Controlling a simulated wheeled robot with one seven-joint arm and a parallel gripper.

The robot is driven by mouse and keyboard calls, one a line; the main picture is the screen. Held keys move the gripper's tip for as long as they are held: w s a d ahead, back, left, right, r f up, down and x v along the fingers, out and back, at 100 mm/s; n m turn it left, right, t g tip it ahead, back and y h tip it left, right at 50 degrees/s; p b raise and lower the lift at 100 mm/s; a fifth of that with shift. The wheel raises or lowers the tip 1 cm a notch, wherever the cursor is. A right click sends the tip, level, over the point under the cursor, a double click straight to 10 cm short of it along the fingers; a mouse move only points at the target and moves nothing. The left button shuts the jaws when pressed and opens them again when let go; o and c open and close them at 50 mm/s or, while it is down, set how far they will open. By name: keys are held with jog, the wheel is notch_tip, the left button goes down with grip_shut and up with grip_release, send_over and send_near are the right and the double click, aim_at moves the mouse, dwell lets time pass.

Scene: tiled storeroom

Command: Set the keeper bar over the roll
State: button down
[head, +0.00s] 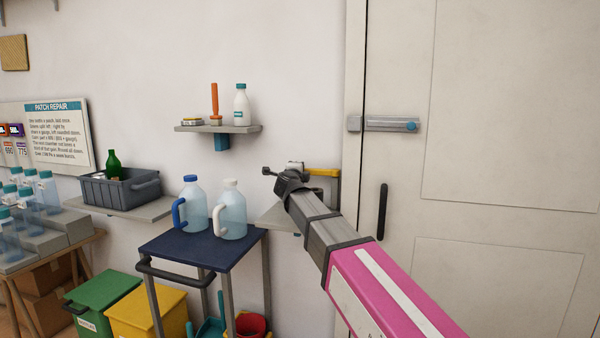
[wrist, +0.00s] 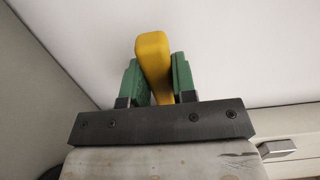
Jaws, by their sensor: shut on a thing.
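A yellow bar (head: 322,172), which looks like the keeper bar, shows just behind the end of my arm in the head view, near the wall beside the door. In the wrist view the yellow bar (wrist: 153,62) stands between the two green fingers of my gripper (wrist: 154,80), which are shut on it. In the head view my gripper (head: 284,180) is mostly hidden by my own wrist. A small whitish piece (head: 295,165) shows by the bar's left end; I cannot tell whether it is the roll. No roll is clearly visible in either view.
A small shelf (head: 272,217) is partly behind my arm. A white door (head: 480,220) with a bolt (head: 392,124) and black handle (head: 382,212) is at right. A blue-topped stand (head: 180,248) with two jugs is at left. An upper shelf (head: 190,129) holds a bottle.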

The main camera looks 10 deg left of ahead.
jog(key=shift+s+y, duration=0.25)
jog(key=shift+y, duration=0.05)
jog(key=c, duration=0.9)
grip_release()
jog(key=s, duration=1)
jog(key=shift+s+d, duration=0.35)
jog(key=shift+s, duration=0.05)
